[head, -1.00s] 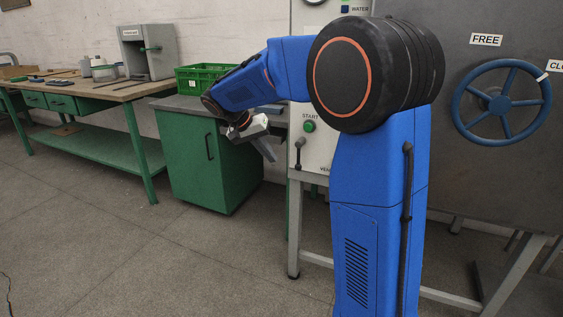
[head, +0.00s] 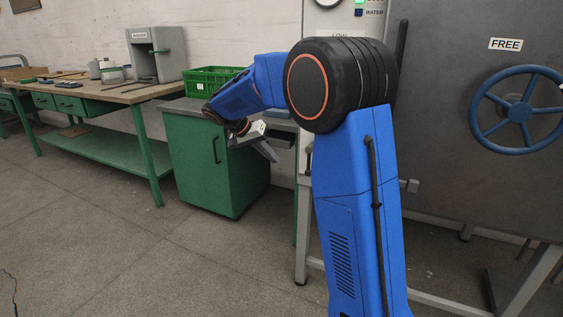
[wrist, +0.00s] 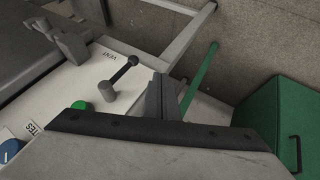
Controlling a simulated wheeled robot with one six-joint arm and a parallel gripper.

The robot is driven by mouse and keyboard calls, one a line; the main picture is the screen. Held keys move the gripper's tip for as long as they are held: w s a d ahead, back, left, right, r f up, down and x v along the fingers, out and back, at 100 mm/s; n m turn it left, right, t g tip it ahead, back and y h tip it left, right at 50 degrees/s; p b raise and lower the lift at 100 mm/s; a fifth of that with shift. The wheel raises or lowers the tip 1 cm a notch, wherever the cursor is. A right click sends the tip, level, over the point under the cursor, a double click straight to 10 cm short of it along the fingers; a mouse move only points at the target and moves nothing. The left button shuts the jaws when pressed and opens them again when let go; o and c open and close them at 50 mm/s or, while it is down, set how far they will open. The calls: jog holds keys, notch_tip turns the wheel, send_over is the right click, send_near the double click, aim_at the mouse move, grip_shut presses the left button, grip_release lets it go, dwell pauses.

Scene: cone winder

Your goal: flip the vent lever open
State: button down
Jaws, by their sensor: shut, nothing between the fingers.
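The vent lever is a dark rod with a ball knob (wrist: 133,60) on a grey hub (wrist: 106,90). In the wrist view it stands out from a pale panel (wrist: 75,75) beside the word VENT, the knob end up and to the right of the hub. In the head view a dark lever (head: 309,157), likely the same one, shows at the panel's left edge, partly behind my arm. My gripper (wrist: 160,97) is shut and empty, to the right of the lever in the wrist view with a gap between them. It also shows in the head view (head: 272,153).
A green button (wrist: 78,107) and a blue knob (wrist: 9,148) sit on the same panel. A green cabinet (head: 200,165) stands left of the panel, with a green crate (head: 210,80) above it. A blue handwheel (head: 520,110) is at the right.

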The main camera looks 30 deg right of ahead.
aim_at(309, 162)
jog(key=s+d+f, duration=0.2)
jog(key=d+f, duration=0.4)
jog(key=d, duration=0.2)
jog(key=shift+s+d, duration=0.3)
jog(key=shift+s, duration=0.1)
jog(key=shift+s+d+f, duration=0.1)
